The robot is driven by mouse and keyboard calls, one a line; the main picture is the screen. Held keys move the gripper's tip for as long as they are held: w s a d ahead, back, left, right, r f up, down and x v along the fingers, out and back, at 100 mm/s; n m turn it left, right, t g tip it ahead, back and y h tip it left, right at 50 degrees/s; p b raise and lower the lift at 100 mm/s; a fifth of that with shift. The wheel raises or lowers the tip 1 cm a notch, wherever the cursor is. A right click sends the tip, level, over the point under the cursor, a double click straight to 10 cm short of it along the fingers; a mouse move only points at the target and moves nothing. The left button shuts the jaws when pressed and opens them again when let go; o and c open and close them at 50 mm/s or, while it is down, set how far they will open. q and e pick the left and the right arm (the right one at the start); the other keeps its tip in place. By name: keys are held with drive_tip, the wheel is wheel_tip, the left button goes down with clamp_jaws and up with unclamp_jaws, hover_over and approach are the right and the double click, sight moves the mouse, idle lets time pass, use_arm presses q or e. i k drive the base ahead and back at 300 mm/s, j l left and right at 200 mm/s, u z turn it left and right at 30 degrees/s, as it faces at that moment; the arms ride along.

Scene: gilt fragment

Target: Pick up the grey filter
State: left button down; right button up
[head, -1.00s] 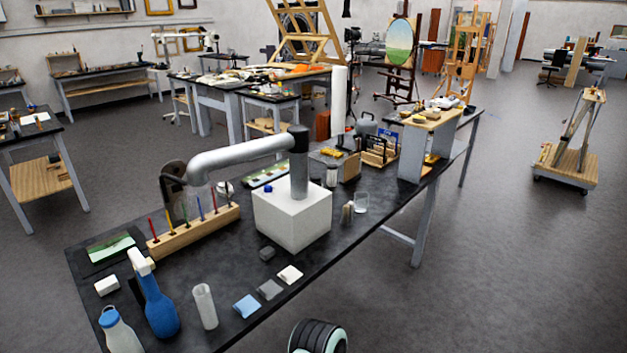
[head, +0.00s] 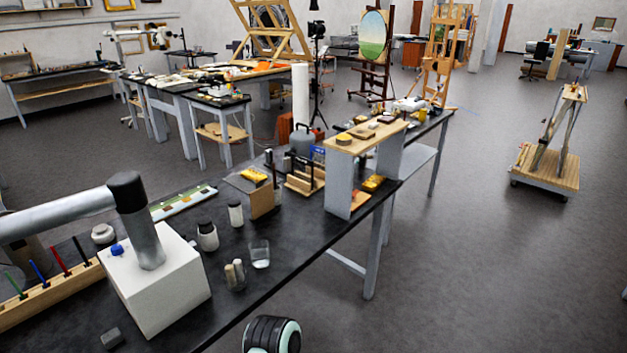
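I cannot tell for certain which thing is the grey filter. A small dark grey block (head: 112,338) lies on the black bench top at the bottom left, in front of a white box (head: 160,290). The white box carries a thick grey pipe arm (head: 60,215) with a black elbow. Neither gripper's fingers show in the head view.
The black bench (head: 235,305) runs from bottom left to upper right. It bears a wooden marker rack (head: 50,292), jars, a glass beaker (head: 260,254), and a wooden-topped stand (head: 365,137). Open floor (head: 450,270) lies to the right; a wheeled wooden stand (head: 545,165) is beyond.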

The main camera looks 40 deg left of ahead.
sight(205, 223)
drive_tip(key=i+j, duration=0.1)
drive_tip(key=i, duration=0.55)
drive_tip(key=i+j+z, duration=0.1)
drive_tip(key=i, duration=0.55)
drive_tip(key=z, duration=5.25)
